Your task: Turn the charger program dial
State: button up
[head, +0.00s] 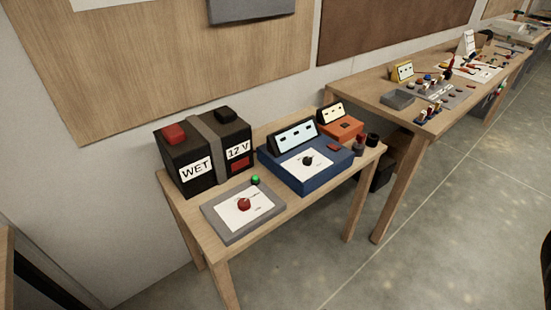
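A blue box (289,179) with a raised, light-faced display (297,136) stands on a small wooden table (285,214); it looks like the charger. A black dial (307,160) sits on its white top panel. The markings around the dial are too small to read, so I cannot tell its setting. A red knob (244,204) sits on a flat grey panel (216,222) at the front left of the same table. My gripper is not in view.
A black battery marked WET and 12 V (186,172) stands left of the blue box. A small green ball-shaped part (255,180) is beside the grey panel. An orange device (345,129) stands behind right. A longer cluttered workbench (365,94) extends right. The floor (440,220) in front is clear.

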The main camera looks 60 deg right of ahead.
aim_at(308, 161)
jog(key=z, duration=0.7)
jog(key=i+z, duration=0.3)
jog(key=z, duration=0.2)
jog(key=i+z, duration=0.3)
jog(key=z, duration=0.2)
